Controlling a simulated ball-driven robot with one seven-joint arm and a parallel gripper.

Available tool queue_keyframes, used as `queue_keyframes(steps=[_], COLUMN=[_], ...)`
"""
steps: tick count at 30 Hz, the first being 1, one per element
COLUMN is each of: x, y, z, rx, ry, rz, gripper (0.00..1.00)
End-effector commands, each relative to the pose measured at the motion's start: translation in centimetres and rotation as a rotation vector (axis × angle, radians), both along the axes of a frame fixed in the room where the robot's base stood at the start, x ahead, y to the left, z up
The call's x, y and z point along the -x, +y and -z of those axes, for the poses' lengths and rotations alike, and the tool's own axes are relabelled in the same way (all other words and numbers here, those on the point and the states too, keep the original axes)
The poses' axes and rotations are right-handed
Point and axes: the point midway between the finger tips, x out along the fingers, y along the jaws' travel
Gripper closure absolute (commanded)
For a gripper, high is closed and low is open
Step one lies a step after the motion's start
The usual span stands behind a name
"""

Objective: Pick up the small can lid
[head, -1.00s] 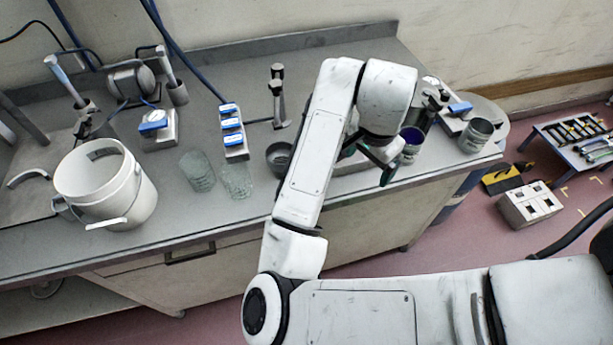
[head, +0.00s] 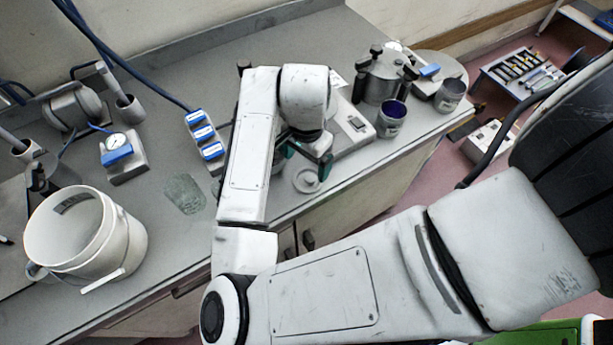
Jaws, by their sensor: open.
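A small pale grey round lid (head: 307,181) with a raised centre lies flat near the front edge of the grey counter (head: 345,185). My gripper (head: 304,164) points down just behind and above the lid in the picture. Its dark green fingers are apart, with nothing seen between them. The wrist hides part of the counter behind the lid, and I cannot tell the exact height of the fingertips over it.
A scale-like device (head: 352,130) stands close behind the gripper. A can with purple contents (head: 391,118), a metal pot (head: 380,78) and a grey can (head: 449,95) stand to the right. A glass (head: 185,193) and a white bucket (head: 85,235) stand left.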

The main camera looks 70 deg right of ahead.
Motion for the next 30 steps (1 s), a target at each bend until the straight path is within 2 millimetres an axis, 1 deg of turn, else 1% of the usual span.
queue_keyframes(steps=[5, 12, 15, 18, 23, 30], x=[0.1, 0.3, 0.3, 0.3, 0.3, 0.3], y=[0.0, 0.1, 0.1, 0.1, 0.1, 0.1], z=[1.0, 4.4, 5.3, 5.6, 5.6, 5.6], rx=[0.000, 0.000, 0.000, 0.000, 0.000, 0.000], ry=[0.002, 0.002, 0.000, 0.000, 0.000, 0.000], rz=[-0.001, -0.003, 0.000, 0.000, 0.001, 0.001], gripper=[0.07, 0.07, 0.07, 0.07, 0.07, 0.29])
